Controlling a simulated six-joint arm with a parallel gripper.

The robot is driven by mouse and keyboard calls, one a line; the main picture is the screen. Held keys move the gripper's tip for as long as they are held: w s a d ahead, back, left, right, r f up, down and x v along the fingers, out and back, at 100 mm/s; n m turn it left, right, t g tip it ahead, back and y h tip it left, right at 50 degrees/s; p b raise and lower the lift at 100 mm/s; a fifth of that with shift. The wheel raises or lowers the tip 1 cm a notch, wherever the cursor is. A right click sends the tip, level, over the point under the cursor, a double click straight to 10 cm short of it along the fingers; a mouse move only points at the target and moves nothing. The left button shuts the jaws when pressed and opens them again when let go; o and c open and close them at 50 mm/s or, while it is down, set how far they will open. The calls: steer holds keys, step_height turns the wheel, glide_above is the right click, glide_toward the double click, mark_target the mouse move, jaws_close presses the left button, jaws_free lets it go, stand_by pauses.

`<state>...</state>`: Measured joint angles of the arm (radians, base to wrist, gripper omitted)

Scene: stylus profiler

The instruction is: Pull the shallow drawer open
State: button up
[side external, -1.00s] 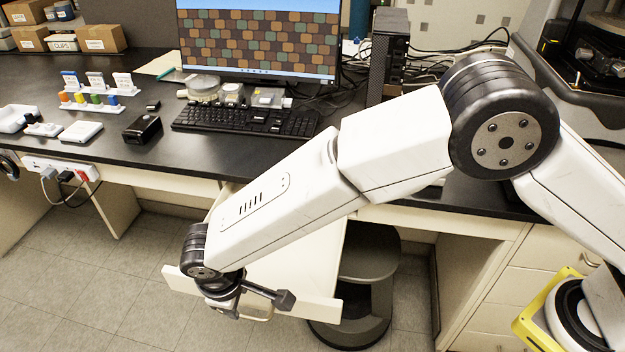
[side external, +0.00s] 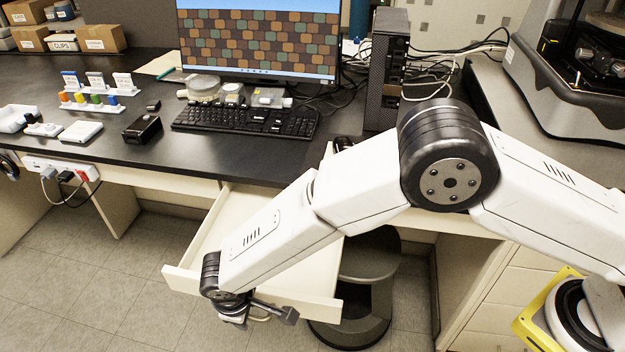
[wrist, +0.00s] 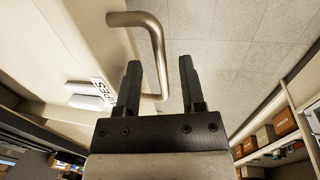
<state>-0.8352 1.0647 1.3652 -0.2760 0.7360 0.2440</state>
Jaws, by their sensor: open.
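The shallow cream drawer (side external: 306,291) stands pulled out from under the black desk in the side view, its front panel well clear of the desk edge. Its bent metal bar handle (wrist: 157,50) shows in the wrist view, running down between my fingers. My gripper (wrist: 160,63) is open, with one finger on each side of the handle bar; I cannot tell whether either touches it. In the side view my gripper (side external: 240,318) is low in front of the drawer front, and my forearm hides part of the drawer's inside.
A dark round stool (side external: 366,290) stands below and beside the drawer's right side. The black desk (side external: 215,160) carries a keyboard (side external: 245,118), a monitor (side external: 258,40) and small items. The tiled floor (side external: 100,290) in front is open.

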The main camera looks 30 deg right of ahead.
jaws_close()
stand_by(1.4)
